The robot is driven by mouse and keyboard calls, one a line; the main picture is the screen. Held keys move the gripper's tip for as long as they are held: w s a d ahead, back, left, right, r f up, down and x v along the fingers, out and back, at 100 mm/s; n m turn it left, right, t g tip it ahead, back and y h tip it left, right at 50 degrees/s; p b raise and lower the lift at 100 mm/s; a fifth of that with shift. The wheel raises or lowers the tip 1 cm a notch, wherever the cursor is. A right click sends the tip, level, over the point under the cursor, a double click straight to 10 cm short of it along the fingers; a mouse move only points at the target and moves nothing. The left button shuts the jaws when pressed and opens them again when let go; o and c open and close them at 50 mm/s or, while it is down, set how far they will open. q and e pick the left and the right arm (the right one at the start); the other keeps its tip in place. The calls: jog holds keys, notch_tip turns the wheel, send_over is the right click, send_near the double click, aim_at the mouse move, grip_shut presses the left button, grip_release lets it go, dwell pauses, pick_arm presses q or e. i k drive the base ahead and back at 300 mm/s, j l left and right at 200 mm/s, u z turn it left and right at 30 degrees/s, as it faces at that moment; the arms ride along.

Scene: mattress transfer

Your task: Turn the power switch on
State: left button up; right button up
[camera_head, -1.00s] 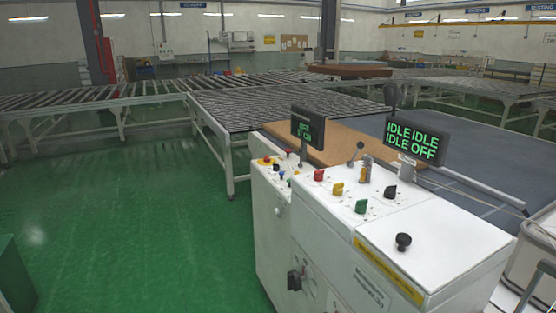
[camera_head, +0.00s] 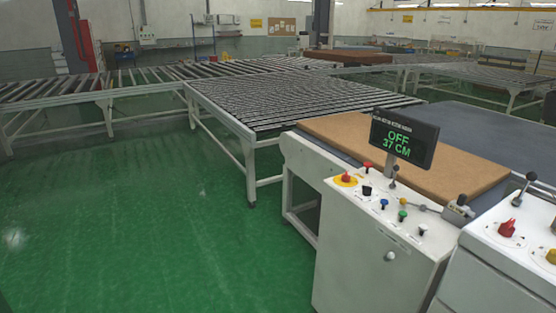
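A white control cabinet (camera_head: 365,245) stands right of centre. Its sloped top carries a red knob on a yellow base (camera_head: 346,177), a black knob (camera_head: 367,190), and several small red, blue, green and white controls. A screen (camera_head: 404,141) above it reads "OFF" and "37 CM". A round white knob (camera_head: 390,256) is on its front face. I cannot tell which control is the power switch. Neither of my grippers is in view.
A second white cabinet (camera_head: 480,270) with a red knob (camera_head: 507,229) and a lever stands at the right edge. Behind the first cabinet lies a brown board (camera_head: 350,137). Roller conveyors (camera_head: 290,98) run across the back. The green floor (camera_head: 130,230) at left is clear.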

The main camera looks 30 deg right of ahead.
aim_at(345, 178)
jog(key=i+z, duration=0.2)
jog(key=i, duration=0.2)
jog(key=i+j+z, duration=0.2)
jog(key=i, duration=0.2)
jog(key=i+j+z, duration=0.15)
jog(key=i, duration=0.25)
